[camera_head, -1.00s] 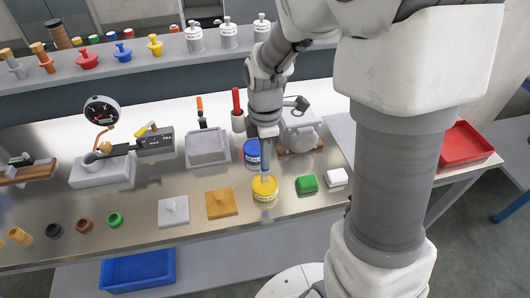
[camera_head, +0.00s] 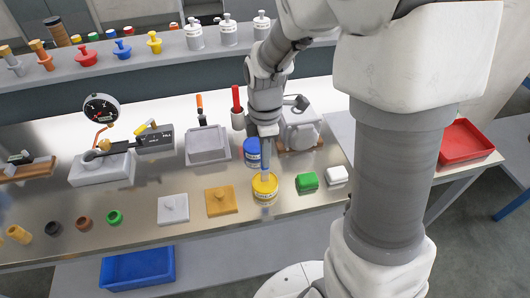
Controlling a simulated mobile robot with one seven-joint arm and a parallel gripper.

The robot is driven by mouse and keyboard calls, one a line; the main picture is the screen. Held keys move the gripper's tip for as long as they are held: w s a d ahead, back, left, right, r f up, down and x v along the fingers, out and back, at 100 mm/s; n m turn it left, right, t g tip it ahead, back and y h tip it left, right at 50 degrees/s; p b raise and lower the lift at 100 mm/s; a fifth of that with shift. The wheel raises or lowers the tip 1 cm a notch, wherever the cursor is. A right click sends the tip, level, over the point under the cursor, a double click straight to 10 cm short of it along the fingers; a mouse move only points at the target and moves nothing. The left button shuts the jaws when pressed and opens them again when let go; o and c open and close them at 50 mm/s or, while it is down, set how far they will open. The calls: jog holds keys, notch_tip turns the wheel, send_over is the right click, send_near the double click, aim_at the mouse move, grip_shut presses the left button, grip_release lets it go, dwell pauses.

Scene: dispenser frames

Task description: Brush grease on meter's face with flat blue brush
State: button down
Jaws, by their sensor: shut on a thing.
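The meter (camera_head: 101,108) has a round black-rimmed dial and stands at the left of the bench, on a pipe fitting above a grey block. My gripper (camera_head: 268,148) points down over the yellow can (camera_head: 265,188) near the bench's front edge. It is shut on a slim brush, which is mostly hidden by the gripper. The brush's lower end is at or inside the can's mouth; how deep it reaches I cannot tell. The meter is well to the left of my gripper, with the brush apart from it.
A blue can (camera_head: 252,153) stands right behind the yellow can. A red-handled tool in a holder (camera_head: 237,112), a grey tray (camera_head: 207,145), and a grey machine (camera_head: 300,130) are close by. Green (camera_head: 307,181) and white (camera_head: 336,175) blocks lie to the right.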

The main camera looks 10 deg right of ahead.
jog(key=shift+f, duration=0.45)
dwell(1.1)
jog(key=shift+r+p, duration=2.6)
jog(key=shift+r, duration=1)
jog(key=shift+s+f, duration=0.1)
jog(key=shift+s, duration=0.05)
